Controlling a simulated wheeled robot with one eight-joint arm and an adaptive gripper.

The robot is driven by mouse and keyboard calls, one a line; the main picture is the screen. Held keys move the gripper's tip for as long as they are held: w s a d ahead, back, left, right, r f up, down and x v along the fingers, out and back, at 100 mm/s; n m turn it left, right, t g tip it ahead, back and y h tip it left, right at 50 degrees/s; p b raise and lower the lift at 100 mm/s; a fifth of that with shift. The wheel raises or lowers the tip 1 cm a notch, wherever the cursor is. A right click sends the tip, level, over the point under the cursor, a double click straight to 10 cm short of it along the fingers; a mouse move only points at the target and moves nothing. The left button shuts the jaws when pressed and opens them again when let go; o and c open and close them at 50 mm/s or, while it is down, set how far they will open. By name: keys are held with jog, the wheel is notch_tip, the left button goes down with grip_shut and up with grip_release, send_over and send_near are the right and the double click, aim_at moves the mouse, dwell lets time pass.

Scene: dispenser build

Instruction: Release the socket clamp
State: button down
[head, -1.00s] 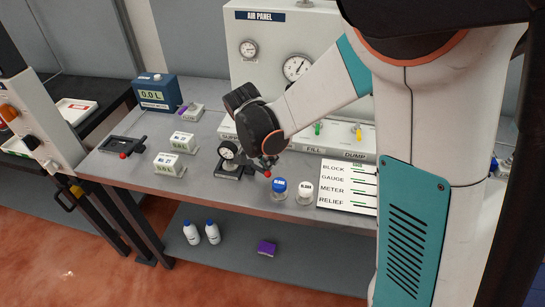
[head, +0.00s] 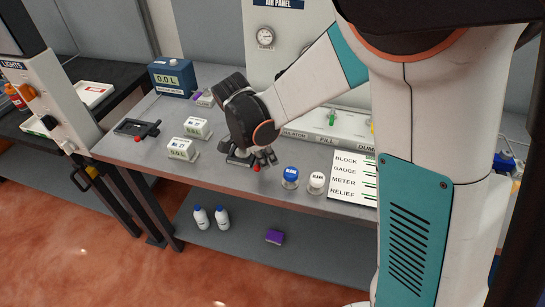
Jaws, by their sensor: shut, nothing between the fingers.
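A black socket clamp (head: 236,160) sits on the grey bench below the air panel. Its red-tipped lever (head: 257,168) now points toward the bench's front edge. My gripper (head: 266,158) is shut and empty, low over the bench right beside the lever's red knob; I cannot tell whether they touch. My wrist hides the gauge in this socket and most of the clamp. A second black socket (head: 128,127) with a red-knobbed lever (head: 137,139) lies farther left, with no part in it.
Two pale labelled blocks (head: 182,149) stand left of my gripper. A blue-capped part (head: 290,177) and a white-capped part (head: 316,182) stand close on its right, by the label board (head: 350,180). A blue meter (head: 173,78) stands at back left.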

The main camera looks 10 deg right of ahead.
jog(key=shift+a, duration=0.6)
dwell(0.3)
jog(key=shift+a+r, duration=0.1)
jog(key=shift+r, duration=0.2)
jog(key=v, duration=1.1)
jog(key=shift+r, duration=0.2)
